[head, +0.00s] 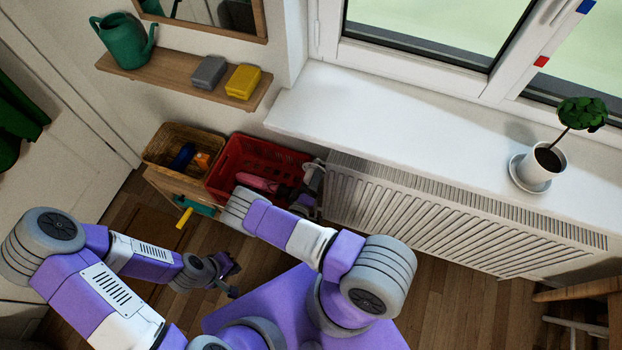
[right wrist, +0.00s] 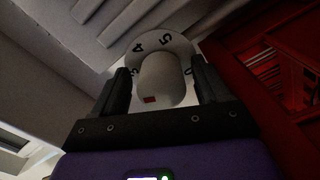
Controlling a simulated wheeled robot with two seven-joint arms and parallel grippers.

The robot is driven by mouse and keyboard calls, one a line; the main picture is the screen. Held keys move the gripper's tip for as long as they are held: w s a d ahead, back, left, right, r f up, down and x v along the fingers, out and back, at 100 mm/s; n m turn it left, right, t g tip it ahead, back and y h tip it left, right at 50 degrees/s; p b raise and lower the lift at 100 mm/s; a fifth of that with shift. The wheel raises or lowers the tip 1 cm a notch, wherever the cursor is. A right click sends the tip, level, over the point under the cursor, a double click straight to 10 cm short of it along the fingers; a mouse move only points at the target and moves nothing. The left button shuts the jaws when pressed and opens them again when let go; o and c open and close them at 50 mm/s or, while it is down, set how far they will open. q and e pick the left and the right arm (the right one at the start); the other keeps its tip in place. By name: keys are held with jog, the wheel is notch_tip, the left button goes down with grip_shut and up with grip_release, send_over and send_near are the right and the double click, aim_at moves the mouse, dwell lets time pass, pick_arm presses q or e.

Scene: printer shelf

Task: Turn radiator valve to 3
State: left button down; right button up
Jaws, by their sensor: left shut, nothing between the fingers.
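The radiator valve knob (right wrist: 162,78) is pale and rounded, with a red mark on its face. Behind it is a number ring (right wrist: 160,43) showing 4 and 5; other digits are partly covered by the fingers. My right gripper (right wrist: 162,82) has one finger on each side of the knob, with a narrow gap visible beside it. My left gripper (head: 235,281) is shut and empty, low over the floor, away from the valve.
The white radiator (head: 440,215) runs under the sill (head: 400,115). A red crate (head: 225,160) with tools stands close left of the valve, beside a wicker basket (head: 155,145). A potted plant (head: 540,168) stands on the sill. Wooden floor (head: 440,285) is clear before the radiator.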

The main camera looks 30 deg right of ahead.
jog(key=shift+a, duration=0.15)
jog(key=shift+s+a, duration=0.2)
jog(key=shift+a, duration=0.1)
jog(key=v, duration=0.6)
jog(key=shift+s+a+p, duration=0.15)
jog(key=shift+s+p, duration=0.1)
jog(key=shift+p, duration=0.2)
